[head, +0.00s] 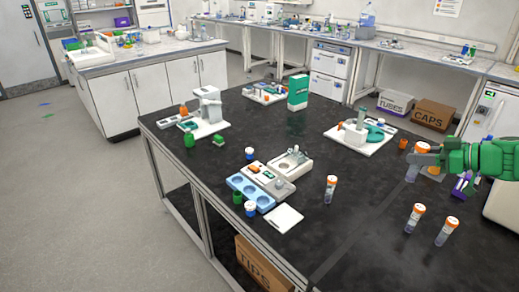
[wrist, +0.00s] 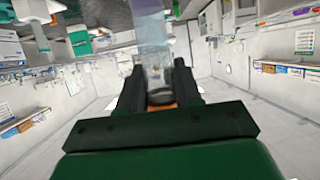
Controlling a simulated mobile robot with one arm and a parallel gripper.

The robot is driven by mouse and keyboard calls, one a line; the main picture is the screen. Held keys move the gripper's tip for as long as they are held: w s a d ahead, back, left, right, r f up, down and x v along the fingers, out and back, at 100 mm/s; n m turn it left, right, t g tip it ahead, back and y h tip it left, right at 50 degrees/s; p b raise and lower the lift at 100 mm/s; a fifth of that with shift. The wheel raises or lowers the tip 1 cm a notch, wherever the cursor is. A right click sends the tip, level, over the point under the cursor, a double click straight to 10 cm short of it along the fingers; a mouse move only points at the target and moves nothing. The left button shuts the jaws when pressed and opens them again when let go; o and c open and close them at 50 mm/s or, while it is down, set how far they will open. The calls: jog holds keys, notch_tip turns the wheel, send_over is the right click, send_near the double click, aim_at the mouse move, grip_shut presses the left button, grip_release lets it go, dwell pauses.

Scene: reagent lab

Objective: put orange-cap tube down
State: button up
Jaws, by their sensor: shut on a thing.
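My green gripper (head: 424,159) is at the right of the head view, over the black bench. It is shut on an orange-cap tube (head: 412,173), whose clear body hangs below the grey fingers with its cap on top. I cannot tell whether its lower end touches the bench. In the wrist view the tube (wrist: 154,45) runs up from between the dark fingers (wrist: 160,88), with a bit of orange near their base. Other orange-cap tubes stand upright on the bench: one at the middle (head: 331,190), and two nearer the front right (head: 413,218) (head: 446,232).
A blue tray with round wells (head: 237,183), a white pad (head: 283,218) and a small device (head: 292,162) lie left of the tubes. A white board with equipment (head: 360,138) is behind. Small orange and purple items crowd my gripper. Bare bench lies between the standing tubes.

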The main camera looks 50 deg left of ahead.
jog(key=w+a+f+m+t, duration=0.1)
jog(key=w+a+f, duration=0.3)
jog(key=a, duration=0.4)
jog(key=w+a+f+m+t, duration=0.1)
jog(key=w+a+f, duration=0.35)
jog(key=a, duration=0.25)
jog(key=a+f+t, duration=0.1)
jog(key=a+f, duration=0.2)
jog(key=a, duration=0.5)
jog(key=a+f, duration=0.4)
jog(key=a, duration=0.5)
jog(key=shift+m, duration=0.3)
jog(key=shift+w+d+f, duration=0.1)
jog(key=shift+w+f, duration=0.05)
jog(key=shift+f, duration=2.25)
jog(key=shift+w+d+f, duration=0.1)
jog(key=shift+w+f, duration=0.05)
jog(key=shift+f, duration=2.2)
jog(key=shift+f, duration=0.1)
jog(key=o, duration=1)
